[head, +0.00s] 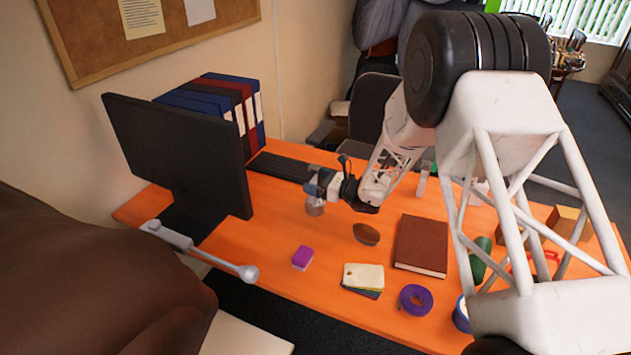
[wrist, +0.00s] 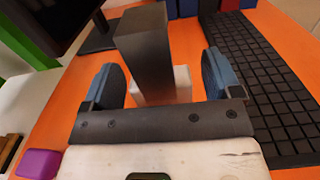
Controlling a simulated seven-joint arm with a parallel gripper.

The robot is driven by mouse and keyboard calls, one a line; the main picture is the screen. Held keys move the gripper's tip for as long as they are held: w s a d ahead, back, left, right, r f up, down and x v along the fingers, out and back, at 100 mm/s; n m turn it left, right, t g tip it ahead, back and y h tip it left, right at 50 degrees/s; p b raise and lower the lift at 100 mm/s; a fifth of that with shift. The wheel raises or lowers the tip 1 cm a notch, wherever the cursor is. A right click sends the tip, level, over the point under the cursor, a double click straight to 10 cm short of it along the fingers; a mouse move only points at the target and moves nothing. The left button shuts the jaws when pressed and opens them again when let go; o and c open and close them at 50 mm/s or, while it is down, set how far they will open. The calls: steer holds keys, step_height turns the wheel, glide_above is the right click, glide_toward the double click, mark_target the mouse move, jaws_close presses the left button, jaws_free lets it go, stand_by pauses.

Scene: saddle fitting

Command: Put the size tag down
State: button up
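A cream tag-shaped card (head: 363,272) with a small hole lies on darker cards near the desk's front edge. It looks like the size tag, but I cannot read it. My gripper (head: 318,190) is over the desk's left part, well away from these cards. In the wrist view its two blue fingers (wrist: 164,84) stand wide apart. A dark grey upright block (wrist: 145,50) and a pale piece (wrist: 182,84) show between them, with a gap towards the right finger. I see no tag held. A grey round object (head: 315,208) is just below the gripper in the head view.
The orange desk (head: 260,285) carries a monitor (head: 180,150), a keyboard (head: 280,167), a purple block (head: 302,257), a brown oval piece (head: 366,234), a brown book (head: 421,246) and purple tape (head: 416,299). Binders (head: 225,105) stand behind. Bare desk lies around the purple block.

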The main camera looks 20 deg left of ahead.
steer(key=shift+d+r, duration=0.1)
steer(key=shift+r, duration=0.05)
steer(key=d, duration=1.2)
stand_by(0.5)
steer(key=shift+r, duration=0.1)
stand_by(0.5)
steer(key=s+d+r+n+g+h, duration=0.3)
steer(key=s+d+r+n+h, duration=0.5)
steer(key=s+d+r, duration=0.9)
steer(key=s+d+r+n+t+h, duration=0.2)
steer(key=s+d+n+h, duration=0.1)
steer(key=s+d, duration=0.5)
steer(key=s+d+r+n+t+h, duration=0.1)
steer(key=s+d+r+n+h, duration=0.2)
steer(key=s+d, duration=0.5)
steer(key=s+d+r+n+t+h, duration=0.2)
steer(key=s+d+r+n+h, duration=0.1)
steer(key=s+d, duration=0.6)
steer(key=shift+s+n+t+h, duration=0.3)
steer(key=shift+n+h, duration=0.1)
steer(key=shift+h, duration=0.2)
